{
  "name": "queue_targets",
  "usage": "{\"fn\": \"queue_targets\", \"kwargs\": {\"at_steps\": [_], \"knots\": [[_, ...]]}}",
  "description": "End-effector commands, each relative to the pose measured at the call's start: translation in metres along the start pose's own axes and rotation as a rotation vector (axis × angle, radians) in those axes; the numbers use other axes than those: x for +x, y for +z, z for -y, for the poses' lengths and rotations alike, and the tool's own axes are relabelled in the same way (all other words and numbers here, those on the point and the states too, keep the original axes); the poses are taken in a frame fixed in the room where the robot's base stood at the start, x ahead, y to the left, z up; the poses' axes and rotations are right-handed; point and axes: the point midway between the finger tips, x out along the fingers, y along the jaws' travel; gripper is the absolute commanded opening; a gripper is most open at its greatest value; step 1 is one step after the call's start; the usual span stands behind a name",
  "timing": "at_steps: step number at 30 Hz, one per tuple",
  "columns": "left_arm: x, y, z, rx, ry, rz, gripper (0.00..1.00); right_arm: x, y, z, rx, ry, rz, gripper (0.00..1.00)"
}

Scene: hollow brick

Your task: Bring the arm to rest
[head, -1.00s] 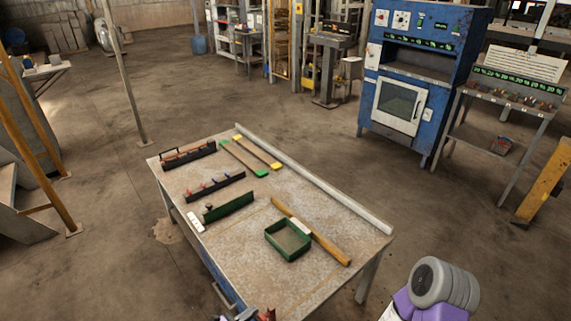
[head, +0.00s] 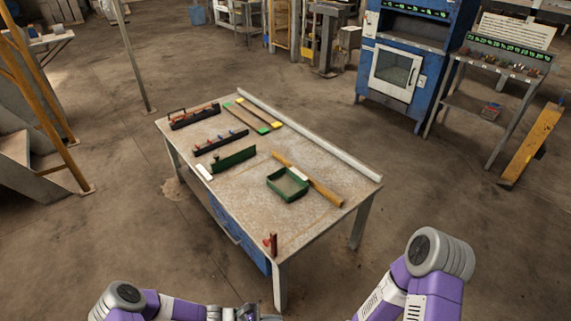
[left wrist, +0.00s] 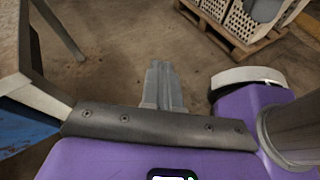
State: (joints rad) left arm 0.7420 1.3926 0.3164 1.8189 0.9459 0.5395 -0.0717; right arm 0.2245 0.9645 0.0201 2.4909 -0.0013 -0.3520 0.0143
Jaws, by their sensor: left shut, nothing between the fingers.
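My left gripper (left wrist: 160,70) shows in the left wrist view with its two grey fingers together and nothing between them. It hangs over bare floor, apart from the table. In the head view my left arm comes in at the bottom left, and its hand is mostly cut off by the bottom edge, in front of the table (head: 320,215). My right arm is at the bottom right of the head view; its gripper is out of frame.
The table bears a green tray (head: 287,184), a wooden bar (head: 308,180), a green block (head: 233,159), dark racks and a small red-and-brown item (head: 272,243) at its near corner. A pallet (left wrist: 235,40) with pale crates stands on the floor. A blue cabinet (head: 385,110) stands behind.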

Motion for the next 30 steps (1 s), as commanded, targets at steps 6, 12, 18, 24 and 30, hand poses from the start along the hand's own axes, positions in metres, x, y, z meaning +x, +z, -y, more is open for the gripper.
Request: {"fn": "queue_targets", "kwargs": {"at_steps": [6, 12, 18, 24, 30], "knots": [[-0.025, -0.003, 0.089, 0.439, -0.434, -0.313, 0.0, 0.0, 0.0, 0.0, 0.0, 0.0, -0.001, 0.61], [-0.07, 0.004, 0.107, 0.941, -0.64, -0.525, 0.0, 0.0, 0.0, 0.0, 0.0, 0.0, 0.0, 0.61], [-0.083, 0.021, 0.103, 1.195, -0.662, -0.578, 0.0, 0.0, 0.0, 0.0, 0.0, 0.0, 0.0, 0.61], [-0.084, 0.023, 0.102, 1.226, -0.659, -0.583, 0.0, 0.0, 0.0, 0.0, 0.0, 0.0, 0.0, 0.61], [-0.084, 0.023, 0.102, 1.224, -0.659, -0.582, 0.0, 0.0, 0.0, 0.0, 0.0, 0.0, 0.0, 0.61]]}}
